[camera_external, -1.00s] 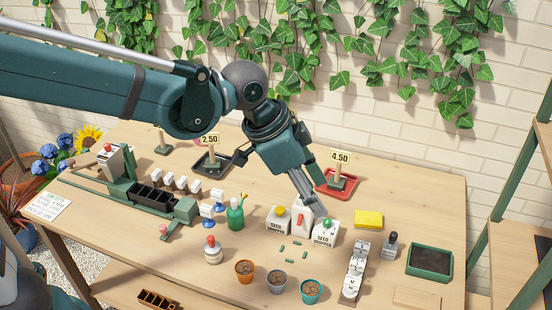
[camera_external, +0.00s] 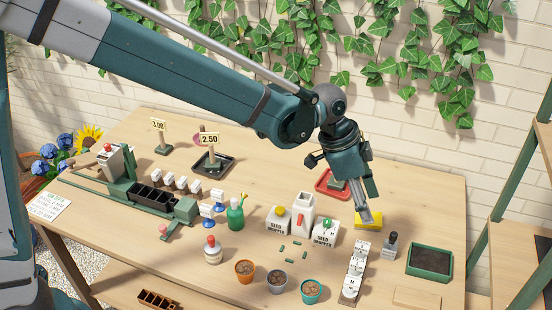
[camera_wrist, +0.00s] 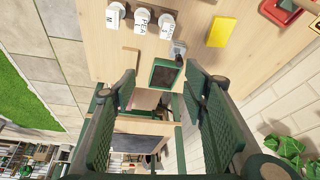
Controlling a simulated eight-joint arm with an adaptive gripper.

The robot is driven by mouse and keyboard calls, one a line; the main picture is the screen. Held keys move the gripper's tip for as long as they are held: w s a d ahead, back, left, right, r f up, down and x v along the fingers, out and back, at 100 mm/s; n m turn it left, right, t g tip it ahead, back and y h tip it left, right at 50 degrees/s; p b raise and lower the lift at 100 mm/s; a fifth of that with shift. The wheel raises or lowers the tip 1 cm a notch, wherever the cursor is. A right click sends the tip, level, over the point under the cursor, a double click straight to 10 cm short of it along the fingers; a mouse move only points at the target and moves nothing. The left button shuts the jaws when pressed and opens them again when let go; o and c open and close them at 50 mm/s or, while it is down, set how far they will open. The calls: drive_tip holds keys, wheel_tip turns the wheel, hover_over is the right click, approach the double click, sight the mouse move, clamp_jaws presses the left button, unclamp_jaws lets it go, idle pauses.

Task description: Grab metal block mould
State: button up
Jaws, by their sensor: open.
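A small grey metal block with a dark top (camera_external: 390,246), which looks like the block mould, stands upright on the right of the table between the white labelled jars and the green soil tray. It also shows small in the wrist view (camera_wrist: 178,50), beyond the fingertips. My gripper (camera_external: 370,220) is in the air, up and left of the mould in the outside view, overlapping the yellow sponge. In the wrist view its two green fingers (camera_wrist: 160,76) are wide apart with nothing between them. The mould's lower part is partly hard to make out.
White labelled jars (camera_external: 359,258) stand in a row just left of the mould. A green soil tray (camera_external: 430,275) is to its right. A yellow sponge (camera_external: 361,224) lies behind. White seed hoppers (camera_external: 325,232) and small pots (camera_external: 312,291) are further left.

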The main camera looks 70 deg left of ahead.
sight(391, 245)
drive_tip(key=w+f+m, duration=0.1)
drive_tip(key=w+f, duration=0.4)
drive_tip(key=f, duration=0.2)
drive_tip(key=w+a+f+m+h, duration=0.1)
drive_tip(key=w+f, duration=0.5)
drive_tip(key=f, duration=0.2)
drive_tip(key=shift+a+f+g+b, duration=0.15)
drive_tip(key=shift+f+g+b, duration=0.1)
drive_tip(key=shift+g+b, duration=0.15)
drive_tip(key=shift+x, duration=1.3)
drive_tip(key=shift+b+x, duration=0.5)
drive_tip(key=shift+x, duration=2.1)
drive_tip(key=shift+s, duration=0.1)
drive_tip(key=c, duration=1.1)
